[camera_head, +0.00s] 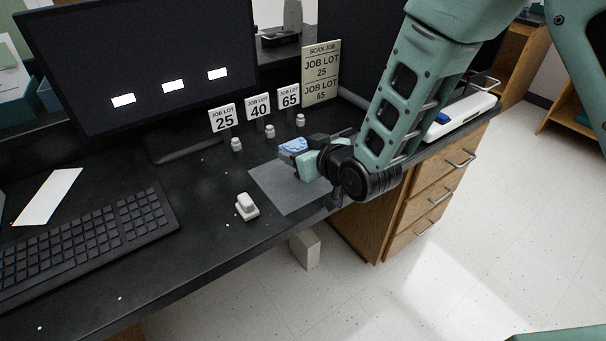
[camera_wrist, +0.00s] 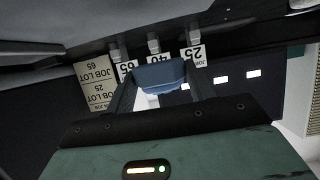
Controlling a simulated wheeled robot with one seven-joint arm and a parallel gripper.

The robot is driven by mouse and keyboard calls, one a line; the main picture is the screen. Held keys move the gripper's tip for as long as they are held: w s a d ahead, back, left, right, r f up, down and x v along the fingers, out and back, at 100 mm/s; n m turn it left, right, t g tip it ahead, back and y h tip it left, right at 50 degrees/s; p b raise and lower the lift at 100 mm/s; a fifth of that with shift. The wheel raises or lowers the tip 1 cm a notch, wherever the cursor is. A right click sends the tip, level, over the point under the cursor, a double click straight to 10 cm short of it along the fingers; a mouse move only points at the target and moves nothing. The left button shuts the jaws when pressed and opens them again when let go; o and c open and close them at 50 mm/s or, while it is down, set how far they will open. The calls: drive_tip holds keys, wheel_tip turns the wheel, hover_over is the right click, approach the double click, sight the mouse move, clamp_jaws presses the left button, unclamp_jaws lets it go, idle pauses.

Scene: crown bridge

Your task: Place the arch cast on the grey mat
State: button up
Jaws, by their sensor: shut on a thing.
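The blue arch cast (camera_head: 293,146) is between the fingers of my gripper (camera_head: 297,151), which is shut on it. In the wrist view the blue cast (camera_wrist: 160,76) sits between the two dark fingers of my gripper (camera_wrist: 160,88). The grey mat (camera_head: 272,188) lies flat on the black desk near its front edge. My gripper and the cast are over the mat's back right part. My wrist hides the mat's right side. I cannot tell how high the cast is above the mat.
A small white block-like item (camera_head: 246,206) stands left of the mat. Behind are three number signs, 25 (camera_head: 224,118), 40 (camera_head: 258,106) and 65 (camera_head: 289,96), with small white pieces before them. A keyboard (camera_head: 90,240) lies left; a white tray (camera_head: 465,115) is at right.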

drive_tip(key=shift+f, duration=3.1)
drive_tip(key=shift+f, duration=0.1)
drive_tip(key=shift+f+b, duration=0.2)
drive_tip(key=shift+b, duration=0.15)
drive_tip(key=o, duration=1.1)
drive_tip(key=shift+r, duration=0.1)
drive_tip(key=shift+c, duration=0.2)
